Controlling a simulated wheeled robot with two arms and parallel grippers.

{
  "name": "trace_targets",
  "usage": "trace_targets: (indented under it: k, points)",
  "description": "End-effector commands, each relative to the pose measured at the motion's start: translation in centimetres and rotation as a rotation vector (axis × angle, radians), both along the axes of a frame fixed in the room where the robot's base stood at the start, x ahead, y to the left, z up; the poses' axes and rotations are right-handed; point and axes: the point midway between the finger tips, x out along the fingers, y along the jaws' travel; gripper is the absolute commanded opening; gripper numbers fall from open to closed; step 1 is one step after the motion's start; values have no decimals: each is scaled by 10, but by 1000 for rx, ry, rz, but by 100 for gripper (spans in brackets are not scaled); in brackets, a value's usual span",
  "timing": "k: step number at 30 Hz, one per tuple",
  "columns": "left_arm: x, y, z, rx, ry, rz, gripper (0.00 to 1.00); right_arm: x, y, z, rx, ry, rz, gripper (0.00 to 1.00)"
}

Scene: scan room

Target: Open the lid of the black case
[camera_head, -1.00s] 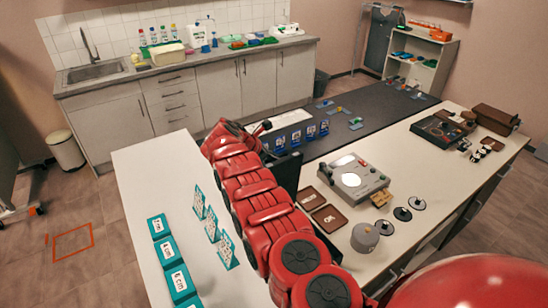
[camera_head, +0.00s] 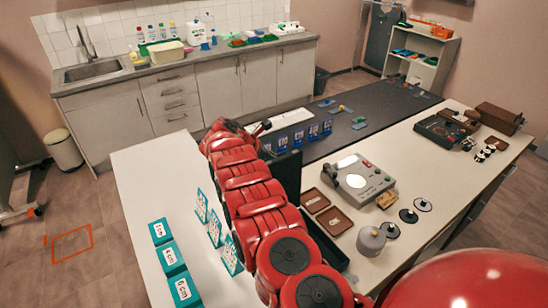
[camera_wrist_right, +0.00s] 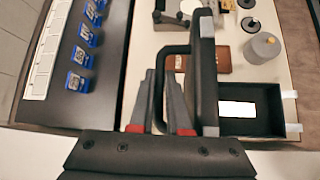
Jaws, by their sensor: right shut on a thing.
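The black case (camera_wrist_right: 270,126) lies on the white table with its inside showing and a bright white patch in it. Its black lid (camera_wrist_right: 208,85) stands roughly upright, seen nearly edge-on, with a black bar handle (camera_wrist_right: 160,62) on its left side. In the head view the lid (camera_head: 289,176) stands beside my red arm, and part of the case (camera_head: 333,248) shows past the arm. My right gripper (camera_wrist_right: 161,80) is shut on the lid handle, with a finger on either side. In the head view the arm hides the jaws. My left gripper is not in view.
Teal blocks (camera_head: 174,262) and upright cards stand left of my arm. Blue card holders (camera_wrist_right: 80,56) stand on the dark mat.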

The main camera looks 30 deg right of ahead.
Motion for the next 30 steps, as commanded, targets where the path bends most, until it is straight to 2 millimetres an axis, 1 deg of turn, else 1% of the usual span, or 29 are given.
trace_targets:
  k: [8,9,10,11,19,23,28,30]
  points:
    - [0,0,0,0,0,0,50,0,-1,0,-1,-1,-2,0]
    - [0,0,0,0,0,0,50,0,-1,0,-1,-1,-1,20]
    - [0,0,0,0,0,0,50,0,-1,0,-1,-1,-1,26]
    - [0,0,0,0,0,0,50,0,-1,0,-1,-1,-1,27]
    - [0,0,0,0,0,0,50,0,0,1,0,-1,0,27]
    - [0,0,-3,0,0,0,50,0,5,7,-2,-4,-1,27]
    - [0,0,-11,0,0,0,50,-4,23,20,3,-3,3,27]
    - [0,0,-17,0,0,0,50,-6,30,26,3,-2,1,27]
